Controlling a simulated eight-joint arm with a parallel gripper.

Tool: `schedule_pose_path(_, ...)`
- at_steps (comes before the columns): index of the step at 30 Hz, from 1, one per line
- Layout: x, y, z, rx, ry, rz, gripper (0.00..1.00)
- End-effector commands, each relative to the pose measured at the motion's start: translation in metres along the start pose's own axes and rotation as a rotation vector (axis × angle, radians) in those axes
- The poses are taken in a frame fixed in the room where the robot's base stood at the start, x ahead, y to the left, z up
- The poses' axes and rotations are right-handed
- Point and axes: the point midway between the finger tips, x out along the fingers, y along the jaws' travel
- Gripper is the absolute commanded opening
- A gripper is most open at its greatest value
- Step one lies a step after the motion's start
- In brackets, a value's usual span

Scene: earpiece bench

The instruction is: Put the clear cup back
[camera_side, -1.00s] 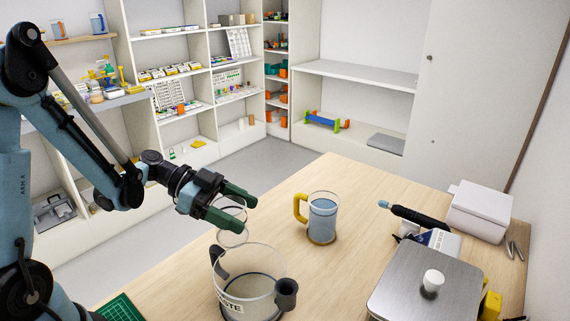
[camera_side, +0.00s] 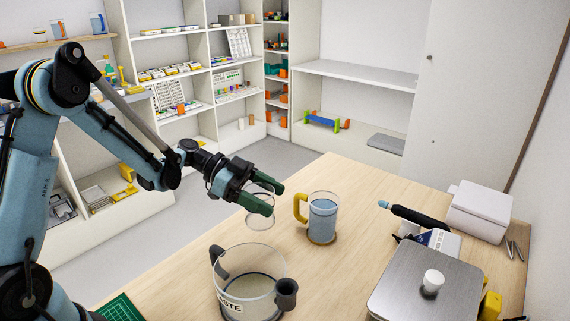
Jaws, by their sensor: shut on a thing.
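My gripper (camera_side: 264,197) has green fingers and is shut on a clear cup (camera_side: 260,220). The cup hangs upright or nearly so between the fingers, above the wooden table. It is left of a mug and behind a clear waste container. The waste container (camera_side: 247,268) has a dark handle and a label ending in "STE", and stands on the table at the front. The mug (camera_side: 322,217) has a yellow handle and blue-grey contents, and stands on a round coaster. The upper part of the cup is partly hidden by the fingers.
A green mat (camera_side: 120,308) lies front left. The table's back middle is clear.

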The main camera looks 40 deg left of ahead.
Motion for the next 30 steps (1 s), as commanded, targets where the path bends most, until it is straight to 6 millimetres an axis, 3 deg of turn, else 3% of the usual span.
schedule_pose_path(13,0.016,0.000,0.039,0.000,0.000,0.000,0.34)
schedule_pose_path(27,0.019,0.000,0.045,0.000,0.000,0.000,0.34)
schedule_pose_path(28,0.019,0.000,0.046,0.000,0.000,0.000,0.72)
schedule_pose_path(30,0.019,0.000,0.045,0.000,0.000,0.000,0.83)
